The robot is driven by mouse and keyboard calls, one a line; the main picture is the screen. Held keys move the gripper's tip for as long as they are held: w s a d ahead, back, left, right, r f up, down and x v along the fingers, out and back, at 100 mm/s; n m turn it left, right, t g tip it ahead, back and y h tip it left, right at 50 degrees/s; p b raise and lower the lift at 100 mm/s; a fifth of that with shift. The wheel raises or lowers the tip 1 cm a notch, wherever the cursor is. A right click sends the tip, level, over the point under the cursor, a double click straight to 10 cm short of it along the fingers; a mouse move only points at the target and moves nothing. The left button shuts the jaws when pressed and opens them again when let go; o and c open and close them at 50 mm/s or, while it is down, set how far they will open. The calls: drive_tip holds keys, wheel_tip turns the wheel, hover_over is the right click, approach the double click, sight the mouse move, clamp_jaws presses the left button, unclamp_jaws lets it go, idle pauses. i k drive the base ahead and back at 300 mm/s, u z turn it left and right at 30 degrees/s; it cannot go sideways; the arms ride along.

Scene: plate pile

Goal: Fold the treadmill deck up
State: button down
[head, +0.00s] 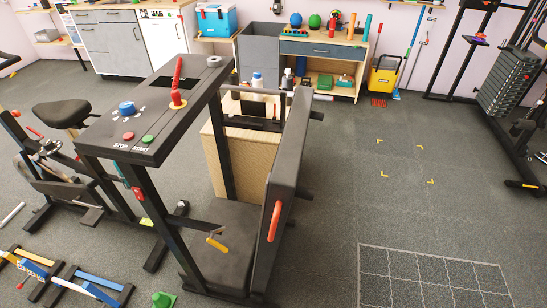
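The treadmill stands left of centre in the head view. Its black console (150,128) has a blue knob, a red lever, a red button marked STOP and a green button marked START. The deck (286,165) is a thick black slab standing steeply upright at the right side of the treadmill. A red handle (273,222) is on the deck's near edge. A small yellow lever (217,244) sits low between the near post and the deck. Whether it holds the deck cannot be told. My gripper is not in view.
A light wooden box (240,160) stands behind the treadmill frame. An exercise bike (62,115) is to the left, and low coloured hurdles (60,275) lie at the lower left. The floor to the right is clear, with yellow corner marks and a white grid. A weight rack (508,85) stands far right.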

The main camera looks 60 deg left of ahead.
sight(281, 187)
drive_tip(key=u, duration=0.75)
drive_tip(key=i, duration=1.05)
drive_tip(key=u, duration=0.75)
